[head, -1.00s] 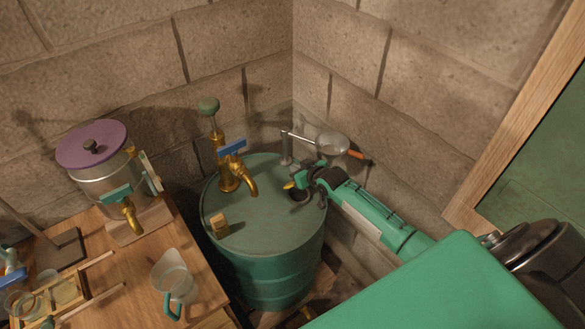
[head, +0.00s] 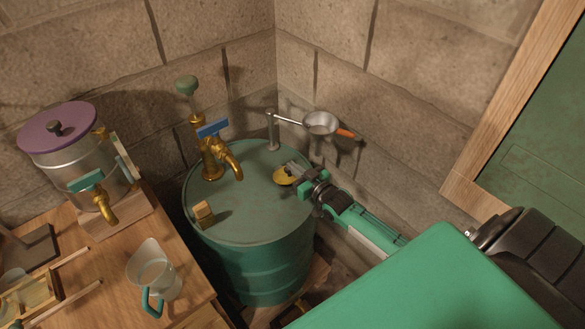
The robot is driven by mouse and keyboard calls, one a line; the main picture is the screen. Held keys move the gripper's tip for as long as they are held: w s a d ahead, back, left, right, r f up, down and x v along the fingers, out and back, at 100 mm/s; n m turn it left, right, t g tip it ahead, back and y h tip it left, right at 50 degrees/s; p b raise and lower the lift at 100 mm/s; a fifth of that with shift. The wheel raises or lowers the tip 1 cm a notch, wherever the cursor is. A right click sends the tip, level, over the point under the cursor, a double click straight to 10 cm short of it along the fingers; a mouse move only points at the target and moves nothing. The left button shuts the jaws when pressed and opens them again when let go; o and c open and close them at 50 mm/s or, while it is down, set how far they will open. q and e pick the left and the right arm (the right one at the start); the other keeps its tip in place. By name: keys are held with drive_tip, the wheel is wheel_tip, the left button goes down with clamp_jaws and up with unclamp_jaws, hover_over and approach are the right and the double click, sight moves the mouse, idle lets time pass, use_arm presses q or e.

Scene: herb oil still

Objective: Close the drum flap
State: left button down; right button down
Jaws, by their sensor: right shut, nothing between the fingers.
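The green drum (head: 255,222) stands in the corner of the room. Its flap, a small round brass-coloured lid (head: 285,176), lies on the right part of the drum top and looks flat over the hole. My right gripper (head: 294,172) is shut and empty, with its fingertips at the flap's upper right edge. I cannot tell whether they touch it. The gripper hides part of the flap's right side. My left gripper is not in view.
A brass pump tap (head: 214,160) and a small wooden block (head: 203,214) are on the drum top. A metal post holds a ladle (head: 320,123) behind my gripper. At left, a wooden table carries a purple-lidded pot (head: 75,170) and a jug (head: 151,270).

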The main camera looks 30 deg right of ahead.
drive_tip(key=shift+s+f+b, duration=0.45)
drive_tip(key=shift+s+f, duration=0.05)
drive_tip(key=shift+f, duration=0.3)
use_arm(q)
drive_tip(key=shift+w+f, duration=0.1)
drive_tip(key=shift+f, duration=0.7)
use_arm(e)
drive_tip(key=shift+s+f, duration=0.3)
drive_tip(key=shift+f, duration=0.3)
